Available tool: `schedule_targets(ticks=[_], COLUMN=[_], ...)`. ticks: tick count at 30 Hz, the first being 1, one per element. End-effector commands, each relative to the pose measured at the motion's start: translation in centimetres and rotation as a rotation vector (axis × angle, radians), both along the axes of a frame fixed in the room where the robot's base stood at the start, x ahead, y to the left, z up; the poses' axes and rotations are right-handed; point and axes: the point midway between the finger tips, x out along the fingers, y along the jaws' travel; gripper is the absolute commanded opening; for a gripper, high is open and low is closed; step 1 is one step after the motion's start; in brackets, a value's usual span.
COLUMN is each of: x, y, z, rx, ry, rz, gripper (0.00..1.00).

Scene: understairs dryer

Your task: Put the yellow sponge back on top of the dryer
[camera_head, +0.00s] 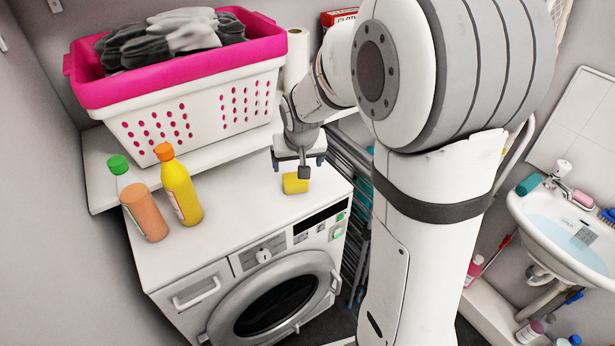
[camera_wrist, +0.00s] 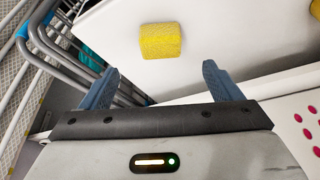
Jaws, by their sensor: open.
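The yellow sponge (camera_head: 295,184) lies on the white top of the dryer (camera_head: 240,205), near its right side and behind the control panel. In the wrist view the sponge (camera_wrist: 161,41) rests on the white surface, ahead of the fingertips and roughly centred between them. My gripper (camera_head: 299,160) is just above and behind the sponge in the head view. In the wrist view my gripper (camera_wrist: 160,80) has its two blue fingers wide apart with nothing between them. The sponge appears clear of both fingers.
An orange bottle (camera_head: 142,205) and a yellow bottle (camera_head: 179,190) stand on the dryer's left side. A pink-and-white basket (camera_head: 200,110) of dark cloth sits on a shelf behind. Folded metal racks (camera_head: 350,165) stand right of the dryer. The dryer top's middle is clear.

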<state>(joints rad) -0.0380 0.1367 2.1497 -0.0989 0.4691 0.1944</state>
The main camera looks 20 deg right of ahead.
Motion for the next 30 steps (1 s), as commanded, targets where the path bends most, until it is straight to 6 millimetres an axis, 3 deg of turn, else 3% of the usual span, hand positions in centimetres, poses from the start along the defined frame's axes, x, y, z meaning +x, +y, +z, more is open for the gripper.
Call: schedule_targets(ticks=[5,12,18,24,30], x=[-4.1,-13.3,-19.9,-22.9,-23.2], y=[-0.3,-0.6,-0.6,-1.1,-1.0], z=[2.5,5.6,6.4,6.3,6.3], rx=[-0.003,-0.004,0.000,0.003,0.004], ry=[0.019,0.080,0.123,0.147,0.151], rz=[0.009,0.036,0.063,0.075,0.078], gripper=[0.85,0.85,0.85,0.85,0.85])
